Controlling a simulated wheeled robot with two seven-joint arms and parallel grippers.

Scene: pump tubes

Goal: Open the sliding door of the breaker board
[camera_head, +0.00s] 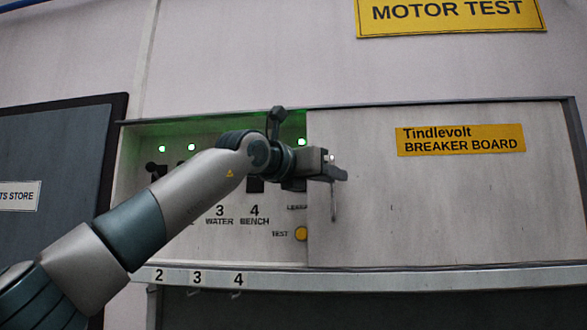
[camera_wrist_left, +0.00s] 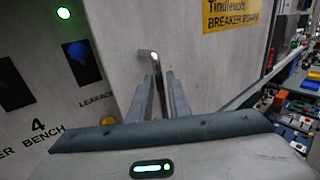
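The sliding door (camera_head: 440,205) of the breaker board is a pale grey panel with a yellow "Tindlevolt BREAKER BOARD" label. It covers the right part of the board; the left part shows open. Its upright metal bar handle (camera_head: 333,202) is near the door's left edge. My left gripper (camera_head: 338,172) is at the handle's upper part. In the left wrist view, the handle (camera_wrist_left: 155,66) runs down between the two fingers (camera_wrist_left: 160,92), which stand apart with a narrow gap around it. Firm contact is not visible. My right gripper is out of view.
Black switches with green lamps, numbered labels and a yellow test button (camera_head: 301,233) show left of the door. A ledge (camera_head: 400,281) with small hooks runs below. A dark parts-store door (camera_head: 55,150) is at left. A cluttered bench (camera_wrist_left: 295,105) shows in the wrist view.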

